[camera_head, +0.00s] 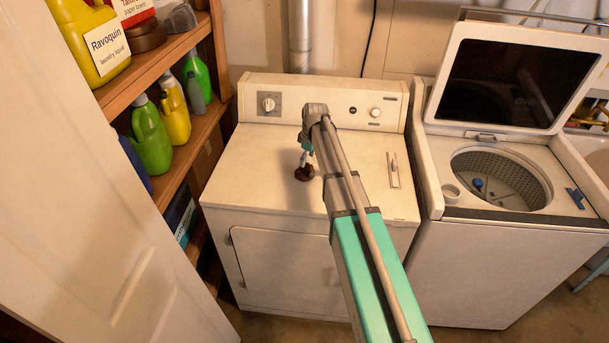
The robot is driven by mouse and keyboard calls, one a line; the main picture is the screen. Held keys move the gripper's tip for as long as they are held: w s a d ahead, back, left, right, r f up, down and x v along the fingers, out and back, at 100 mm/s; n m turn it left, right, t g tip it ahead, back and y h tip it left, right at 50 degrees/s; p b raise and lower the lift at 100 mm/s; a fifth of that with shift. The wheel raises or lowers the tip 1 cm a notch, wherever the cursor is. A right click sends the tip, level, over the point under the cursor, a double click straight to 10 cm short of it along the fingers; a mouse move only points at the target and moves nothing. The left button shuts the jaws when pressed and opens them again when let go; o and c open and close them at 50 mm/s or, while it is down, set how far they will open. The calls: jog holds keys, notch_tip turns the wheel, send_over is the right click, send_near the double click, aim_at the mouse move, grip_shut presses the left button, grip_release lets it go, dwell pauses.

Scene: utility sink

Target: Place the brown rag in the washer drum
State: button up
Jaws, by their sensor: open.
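The brown rag (304,174) is a small dark crumpled bundle on the white top of the dryer, left of its middle. My gripper (305,161) points down just above the rag and is open. At this size I cannot tell whether the fingertips touch the rag or stand around it. The washer drum (517,192) is at the right, under a raised lid (512,83). Its perforated wall shows through the round opening, and a blue agitator part stands inside. The drum's bottom is mostly hidden.
The dryer top (250,170) is otherwise mostly clear, with control knobs along its back panel. A blue object (576,197) lies on the washer's right rim. Wooden shelves with bottles (150,135) and a white door (90,200) bound the left side.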

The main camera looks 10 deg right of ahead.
aim_at(307, 163)
jog(key=shift+w+a+f+b, duration=0.15)
jog(key=shift+f+b, duration=1.1)
jog(key=shift+f, duration=0.3)
grip_shut()
